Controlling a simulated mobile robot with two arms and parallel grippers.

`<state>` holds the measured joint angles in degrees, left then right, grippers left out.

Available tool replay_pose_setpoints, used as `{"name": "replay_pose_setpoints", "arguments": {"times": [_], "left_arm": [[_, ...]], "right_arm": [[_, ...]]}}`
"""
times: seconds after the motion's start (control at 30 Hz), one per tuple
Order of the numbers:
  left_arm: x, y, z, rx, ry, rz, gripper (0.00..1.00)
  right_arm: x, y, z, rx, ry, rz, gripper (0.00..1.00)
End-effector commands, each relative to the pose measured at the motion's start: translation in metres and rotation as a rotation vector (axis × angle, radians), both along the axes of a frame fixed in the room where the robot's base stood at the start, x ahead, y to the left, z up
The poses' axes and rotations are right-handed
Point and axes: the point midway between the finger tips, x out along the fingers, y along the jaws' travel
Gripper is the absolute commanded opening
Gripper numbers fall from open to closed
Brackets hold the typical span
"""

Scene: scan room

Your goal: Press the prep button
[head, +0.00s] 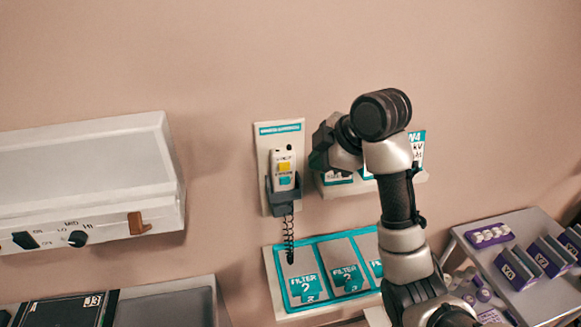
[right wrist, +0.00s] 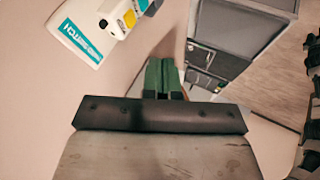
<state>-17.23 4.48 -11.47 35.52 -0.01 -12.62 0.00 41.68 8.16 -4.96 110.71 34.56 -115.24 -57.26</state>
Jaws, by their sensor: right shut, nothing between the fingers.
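A white handset (head: 284,163) sits upright in a dark holder on a pale wall plate (head: 264,147), with a coiled cord below. It has a yellow button (head: 284,167) above a teal button (head: 285,181); the small lettering is hard to read. In the right wrist view, the yellow button (right wrist: 130,18) and teal button (right wrist: 143,4) show at the top, ahead of my fingers. My right gripper (head: 318,158) is just right of the handset, apart from it in the picture. Its green fingers (right wrist: 162,76) are shut and empty. My left gripper is out of view.
A white box with knobs (head: 90,180) is on the wall at left. A filter rack (head: 276,288) is below the handset, and a sign holder (head: 335,190) is behind my right arm. A grey shelf (head: 540,294) with purple-fronted blocks stands at right. Bare wall surrounds the handset's upper left.

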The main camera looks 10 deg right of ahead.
Motion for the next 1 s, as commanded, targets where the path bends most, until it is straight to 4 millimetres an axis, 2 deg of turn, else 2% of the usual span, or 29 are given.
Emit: {"name": "replay_pose_setpoints", "arguments": {"times": [0.13,0.27,0.63,0.8,1.0], "left_arm": [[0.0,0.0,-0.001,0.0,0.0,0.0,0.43],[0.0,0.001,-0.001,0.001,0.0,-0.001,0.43],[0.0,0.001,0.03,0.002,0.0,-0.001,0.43],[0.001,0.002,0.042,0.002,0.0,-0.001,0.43],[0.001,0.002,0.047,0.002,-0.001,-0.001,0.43]], "right_arm": [[0.004,0.003,-0.007,0.004,0.003,0.001,0.0],[0.012,0.011,-0.022,0.006,0.006,0.0,0.0],[0.049,0.04,-0.08,0.002,0.007,-0.001,0.0],[0.073,0.038,-0.077,0.002,0.003,-0.002,0.0],[0.086,0.038,-0.08,0.001,0.002,-0.002,0.0]]}}
